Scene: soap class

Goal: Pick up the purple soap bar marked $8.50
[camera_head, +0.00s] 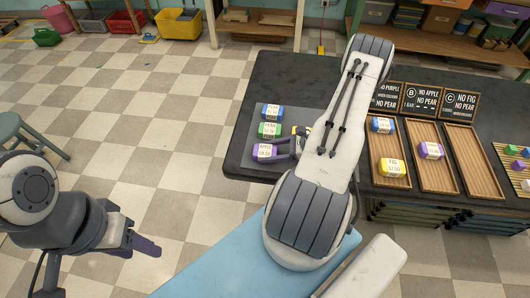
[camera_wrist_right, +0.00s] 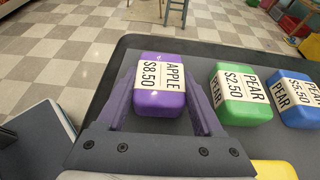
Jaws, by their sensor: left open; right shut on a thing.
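The purple soap bar marked APPLE $8.50 (camera_wrist_right: 160,88) lies on a dark grey mat (camera_wrist_right: 230,57) at the table corner. It also shows in the head view (camera_head: 264,152). My right gripper (camera_wrist_right: 158,95) has its two fingers on either side of this bar and is shut on it. In the head view the right gripper (camera_head: 290,148) is partly hidden by my arm. The bar appears to rest on the mat; I cannot tell if it is lifted. My left gripper (camera_head: 147,246) is open and empty over the floor at the lower left, away from the table.
A green PEAR $2.50 bar (camera_head: 269,130) and a blue PEAR bar (camera_head: 272,113) lie beside the purple bar. A yellow bar (camera_wrist_right: 274,170) is close by. Wooden trays (camera_head: 466,162) with several soaps stand at right, behind them chalkboard signs (camera_head: 422,99). A stool (camera_head: 25,130) stands at left.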

